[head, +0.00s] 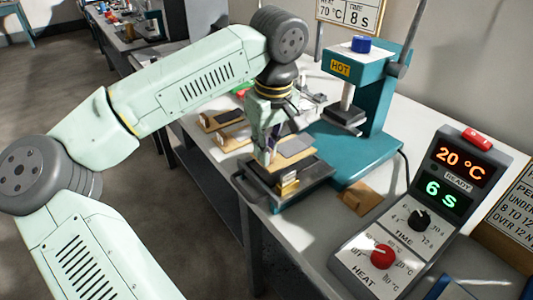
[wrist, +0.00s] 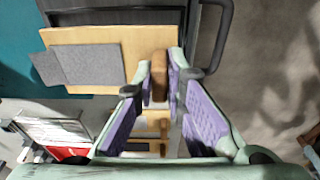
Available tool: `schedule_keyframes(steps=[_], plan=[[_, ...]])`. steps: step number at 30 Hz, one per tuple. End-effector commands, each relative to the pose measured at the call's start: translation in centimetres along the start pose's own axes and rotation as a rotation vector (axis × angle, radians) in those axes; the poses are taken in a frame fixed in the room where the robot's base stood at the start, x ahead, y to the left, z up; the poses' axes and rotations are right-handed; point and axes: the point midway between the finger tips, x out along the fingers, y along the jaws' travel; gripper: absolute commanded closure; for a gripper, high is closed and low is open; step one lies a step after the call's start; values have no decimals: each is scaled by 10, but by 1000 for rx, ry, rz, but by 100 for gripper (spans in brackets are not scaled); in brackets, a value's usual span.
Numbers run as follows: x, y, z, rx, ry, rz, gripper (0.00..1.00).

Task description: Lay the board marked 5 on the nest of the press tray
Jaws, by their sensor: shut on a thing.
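A tan board with a grey sheet (wrist: 88,65) on it shows in the wrist view; the sheet overhangs the board's left edge. No number is readable on it. My gripper (wrist: 160,88) is shut on the board's brown wooden grip (wrist: 160,68). The board is over the dark press tray (wrist: 120,17), which has a looped handle (wrist: 217,40). In the head view my gripper (head: 270,155) is above the press tray (head: 312,190), in front of the teal press. I cannot tell whether the board touches the tray; its nest is hidden.
The teal press (head: 365,155) with a HOT label stands behind and right. Another board (head: 222,119) with a dark piece lies to the left on the bench. A wooden block (head: 357,198) lies right of the tray. A control box (head: 420,215) reads 20 °C, 6 S.

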Motion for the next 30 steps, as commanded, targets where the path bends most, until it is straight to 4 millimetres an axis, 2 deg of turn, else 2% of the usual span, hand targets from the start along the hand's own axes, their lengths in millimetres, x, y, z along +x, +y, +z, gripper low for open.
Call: schedule_keyframes(steps=[4, 10, 11, 19, 30], plan=[[20, -1, 2, -1, -2, 0, 100], [24, -1, 3, -2, -2, 1, 100], [25, -1, 3, -2, -2, 0, 88], [24, -1, 3, -1, -1, 1, 70], [20, -1, 2, -2, 1, 1, 69]])
